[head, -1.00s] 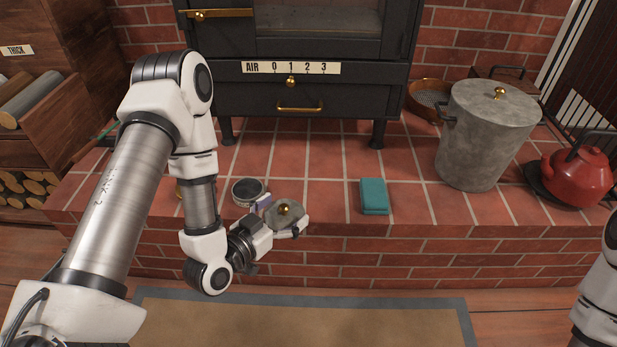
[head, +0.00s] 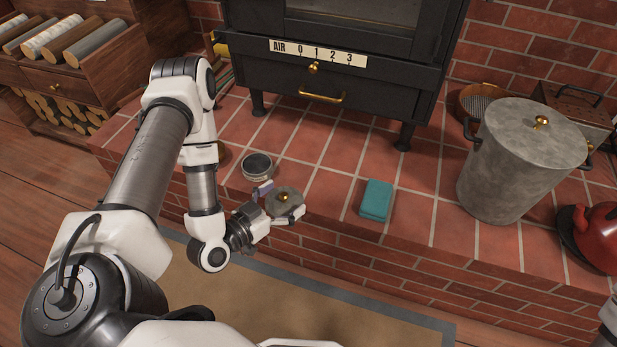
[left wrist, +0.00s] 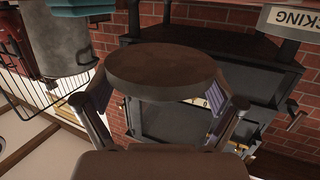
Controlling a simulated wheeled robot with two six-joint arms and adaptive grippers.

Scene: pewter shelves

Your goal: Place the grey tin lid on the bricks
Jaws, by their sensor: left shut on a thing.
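The grey tin lid (head: 287,207), a round disc with a brass knob, is in my left gripper (head: 284,208) near the front edge of the brick hearth. The fingers are shut on the lid's rim from both sides. In the left wrist view the lid (left wrist: 163,72) appears as a dark disc between the fingertips (left wrist: 160,92). The red bricks (head: 325,182) of the hearth top lie behind and beside the lid. I cannot tell whether the lid touches them. My right gripper is not in view.
A small round tin (head: 257,167) stands just behind the lid. A teal block (head: 376,200) lies to its right. A large grey lidded pot (head: 515,165) and a red kettle (head: 598,238) stand farther right. The black stove (head: 345,85) stands behind. Bare brick lies between tin and teal block.

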